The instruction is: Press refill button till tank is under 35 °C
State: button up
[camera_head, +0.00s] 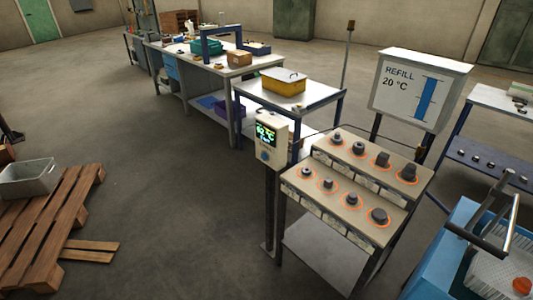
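A grey control box (270,141) stands on a dark post at the picture's middle. Its small dark display (265,133) shows green digits that look like 62 °C, with a smaller line under them; the reading is not sharp. A round blue button (264,156) sits on the box below the display. A white tank (418,90) labelled REFILL 20 °C stands behind at the right, with a blue level bar on its front. A blue tank (437,262) with a grey handle and a pale basket is cut off at the lower right. My gripper is not in view.
A two-step rack (312,207) with several dark parts in orange rings stands right beside the control box. A table with a yellow box (283,81) and a long workbench are behind. A pallet (45,235) with a grey bin lies left. The floor between is clear.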

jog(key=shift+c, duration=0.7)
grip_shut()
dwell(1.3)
